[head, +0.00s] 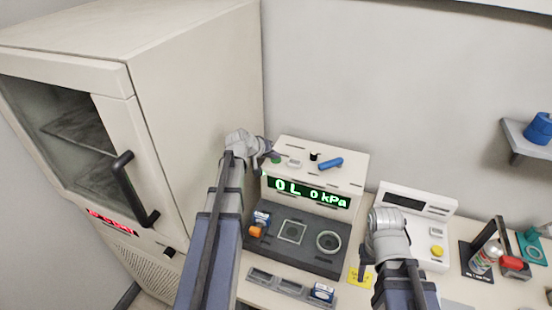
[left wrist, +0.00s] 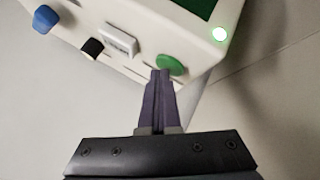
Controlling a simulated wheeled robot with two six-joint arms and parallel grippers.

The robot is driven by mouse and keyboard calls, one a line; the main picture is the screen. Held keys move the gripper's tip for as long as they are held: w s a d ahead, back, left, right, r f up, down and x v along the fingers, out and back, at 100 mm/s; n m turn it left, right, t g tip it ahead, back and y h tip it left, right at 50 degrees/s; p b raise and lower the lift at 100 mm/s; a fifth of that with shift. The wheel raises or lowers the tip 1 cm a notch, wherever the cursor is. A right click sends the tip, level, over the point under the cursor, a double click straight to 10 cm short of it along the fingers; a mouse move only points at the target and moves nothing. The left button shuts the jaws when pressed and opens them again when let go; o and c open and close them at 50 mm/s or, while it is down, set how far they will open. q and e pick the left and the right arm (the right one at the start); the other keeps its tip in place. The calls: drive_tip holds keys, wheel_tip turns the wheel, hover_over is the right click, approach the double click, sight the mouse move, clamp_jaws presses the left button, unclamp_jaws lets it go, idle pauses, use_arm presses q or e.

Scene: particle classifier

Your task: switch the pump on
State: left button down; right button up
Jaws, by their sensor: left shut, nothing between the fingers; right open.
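The pump unit (head: 354,175) is a white box with a lit green display (head: 308,192) reading 0 L 0 kPa. A round green button (head: 276,160) is on its top left; it also shows in the left wrist view (left wrist: 172,64). My left gripper (head: 270,153) is shut and empty, its tips (left wrist: 161,75) at the button's edge; I cannot tell whether they touch it. A small green-white lamp (left wrist: 219,34) glows at the box corner. My right gripper (head: 364,264) is open, low in front of the white device at right.
A white label block (head: 294,163), black knob (head: 315,156) and blue handle (head: 331,164) stand on the pump's top. A tall white cabinet (head: 195,90) is close on the left. A white device with a yellow button (head: 437,251) is at right.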

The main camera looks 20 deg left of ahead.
sight(274, 161)
use_arm(q)
drive_tip(key=shift+f, duration=0.15)
idle(0.4)
drive_tip(key=shift+r+p, duration=1.2)
drive_tip(key=shift+r, duration=0.1)
wheel_tip(274, 161, up, 5)
drive_tip(key=p, duration=0.5)
